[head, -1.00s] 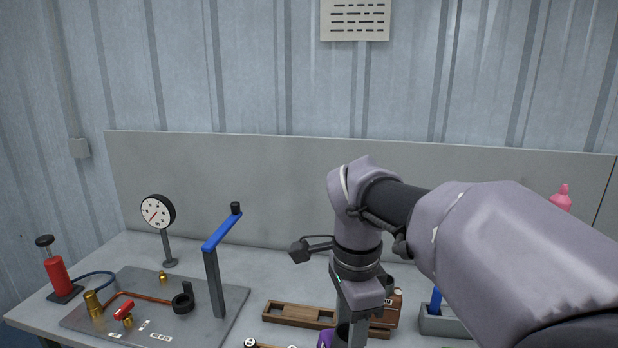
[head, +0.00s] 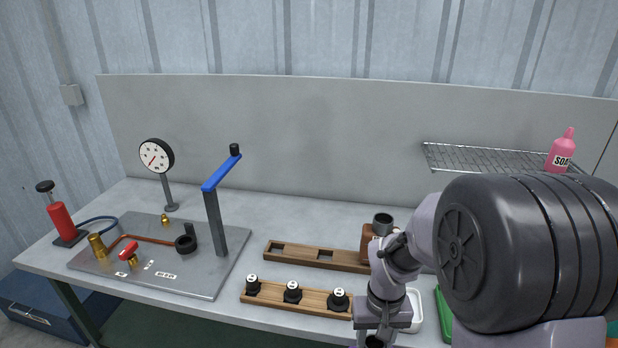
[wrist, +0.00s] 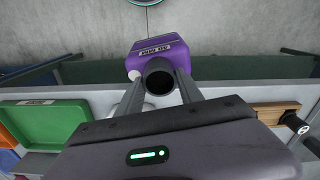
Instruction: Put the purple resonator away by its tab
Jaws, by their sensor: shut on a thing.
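The purple resonator (wrist: 168,55) shows in the wrist view just past my fingertips, with a white label on its face and a dark round opening toward the camera. My gripper (wrist: 158,75) is shut on it, one grey finger on each side of the dark round part. The tab cannot be made out between the fingers. The resonator appears in front of the bench edge, over the floor side.
A wooden rack with black-knobbed pieces (head: 292,293) and a longer slotted wooden rack (head: 315,256) lie on the bench. A green tray (wrist: 45,120) is at left in the wrist view. A gauge (head: 156,156), a blue-handled lever post (head: 215,220) and a wire shelf (head: 480,158) stand farther back.

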